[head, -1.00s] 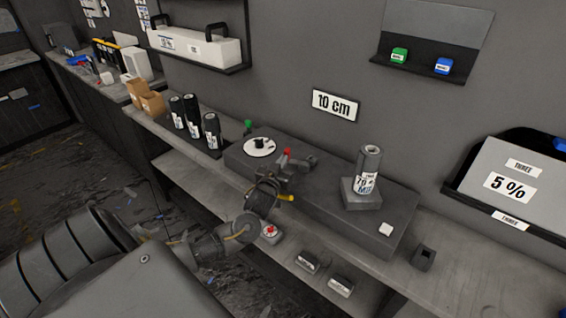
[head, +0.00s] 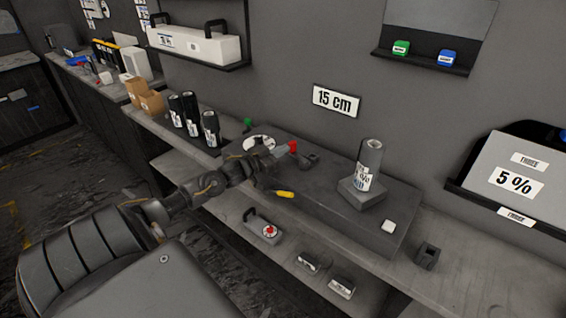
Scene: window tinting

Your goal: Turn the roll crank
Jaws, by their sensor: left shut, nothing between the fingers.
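The roll crank appears to be the small dark arm with a red knob (head: 292,146) at the back edge of the grey bench block (head: 325,199). My left gripper (head: 279,156) is shut and empty, close beside the red knob on its left; I cannot tell whether they touch. The wall sign (head: 337,100) reads "15 cm". My right gripper is not in view.
A yellow-handled tool (head: 284,194) lies at the block's front. A grey box with a red knob (head: 268,231) sits on the lower shelf.

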